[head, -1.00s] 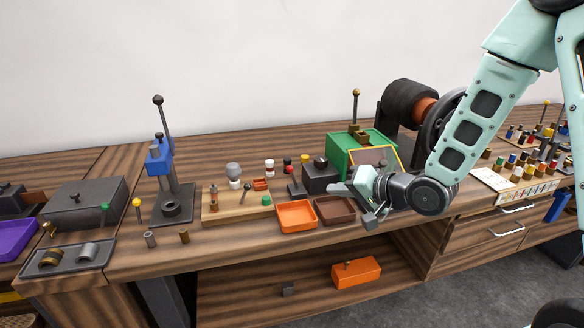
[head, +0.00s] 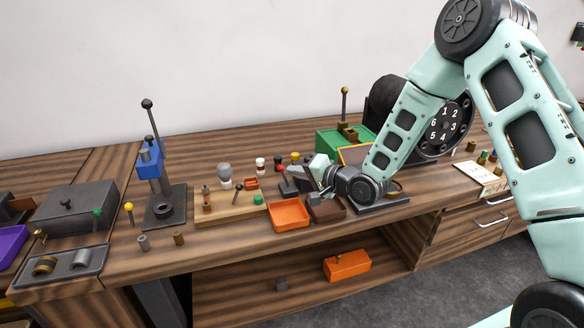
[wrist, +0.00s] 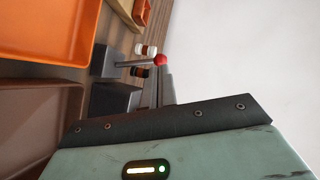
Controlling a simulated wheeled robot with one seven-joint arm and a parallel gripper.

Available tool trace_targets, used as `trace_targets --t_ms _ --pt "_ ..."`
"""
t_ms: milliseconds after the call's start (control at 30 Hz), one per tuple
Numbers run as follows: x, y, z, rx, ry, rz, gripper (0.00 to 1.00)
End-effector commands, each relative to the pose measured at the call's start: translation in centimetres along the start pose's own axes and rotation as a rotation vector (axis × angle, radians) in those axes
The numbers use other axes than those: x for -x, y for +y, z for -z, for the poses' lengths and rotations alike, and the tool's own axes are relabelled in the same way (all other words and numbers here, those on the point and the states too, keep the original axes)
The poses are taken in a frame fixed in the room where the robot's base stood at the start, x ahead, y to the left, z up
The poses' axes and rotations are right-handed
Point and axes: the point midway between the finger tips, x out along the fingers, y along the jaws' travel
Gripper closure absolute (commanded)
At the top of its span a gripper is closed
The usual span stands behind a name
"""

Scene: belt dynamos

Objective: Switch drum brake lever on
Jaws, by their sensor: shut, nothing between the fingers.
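A short lever with a red ball knob (wrist: 160,59) on a grey rod rises from a dark base block (wrist: 106,60) in the wrist view. In the head view its red knob (head: 282,168) shows just left of my gripper (head: 296,172). My gripper is shut and empty; its grey fingers (wrist: 160,86) reach close to the red knob in the wrist view. I cannot tell whether they touch it. No label shows whether this is the drum brake lever. The large black drum (head: 391,92) stands behind my arm, partly hidden.
An orange tray (head: 289,216) and a brown tray (head: 325,212) lie in front of the dark blocks. A green box (head: 330,144) stands behind my gripper, with a tall gold-knobbed lever (head: 344,104) beside it. A blue press (head: 150,158) stands at left.

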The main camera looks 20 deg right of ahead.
Motion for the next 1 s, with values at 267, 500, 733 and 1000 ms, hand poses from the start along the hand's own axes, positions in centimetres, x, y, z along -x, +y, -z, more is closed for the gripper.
trace_targets --t_ms 267,500,733,1000 --pt "-1.9 0.0 0.0 0.000 0.000 0.000 1.00" --pt "-1.9 0.0 0.0 0.000 0.000 0.000 1.00" --pt "-3.2 -0.2 -0.6 0.071 0.000 -0.046 1.00" --pt "-3.6 -0.6 -1.2 0.076 -0.002 -0.048 1.00"
